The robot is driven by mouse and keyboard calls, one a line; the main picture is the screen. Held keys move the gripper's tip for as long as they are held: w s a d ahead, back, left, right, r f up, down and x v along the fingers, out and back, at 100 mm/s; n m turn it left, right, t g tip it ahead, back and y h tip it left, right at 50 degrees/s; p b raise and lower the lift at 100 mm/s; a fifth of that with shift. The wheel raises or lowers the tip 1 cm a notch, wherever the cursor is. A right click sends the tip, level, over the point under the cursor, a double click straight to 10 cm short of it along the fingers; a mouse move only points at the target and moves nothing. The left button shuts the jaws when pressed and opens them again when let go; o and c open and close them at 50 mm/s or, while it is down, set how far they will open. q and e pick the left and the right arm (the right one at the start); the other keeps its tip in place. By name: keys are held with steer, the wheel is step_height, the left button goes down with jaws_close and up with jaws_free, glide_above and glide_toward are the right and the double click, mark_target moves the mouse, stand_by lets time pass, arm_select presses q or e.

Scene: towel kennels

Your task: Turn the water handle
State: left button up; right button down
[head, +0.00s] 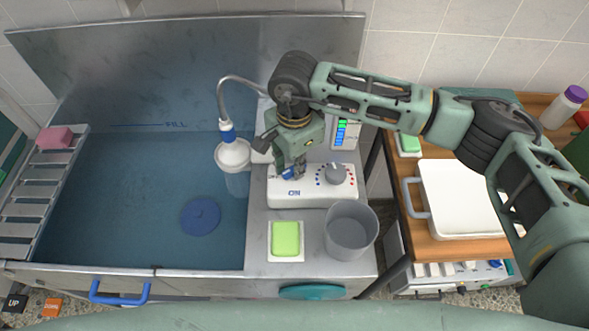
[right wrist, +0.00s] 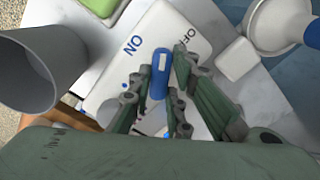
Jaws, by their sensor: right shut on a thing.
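The water handle (head: 289,174) is a small blue lever on a white control box (head: 312,198), which has a grey dial (head: 336,173) on its right. In the right wrist view the blue handle (right wrist: 160,74) points between the printed ON and OFF marks. My right gripper (head: 291,165) reaches down over the box, and its fingers (right wrist: 156,85) are shut on the handle from both sides. A white shower head (head: 233,153) on a curved hose hangs over the basin, with a pale translucent column under it. The fingers partly hide the box. My left gripper is not in view.
The blue basin (head: 120,215) with a round blue disc (head: 200,216) lies to the left. A grey cup (head: 352,230) and green soap (head: 286,238) stand in front of the box. A white tray (head: 462,200) sits on the wooden table at right.

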steer(key=shift+m+b, duration=0.3)
steer(key=shift+m, duration=0.1)
steer(key=shift+r, duration=0.1)
steer(key=c, duration=1.6)
jaws_free()
steer(key=shift+c, duration=0.2)
step_height(320, 180, up, 12)
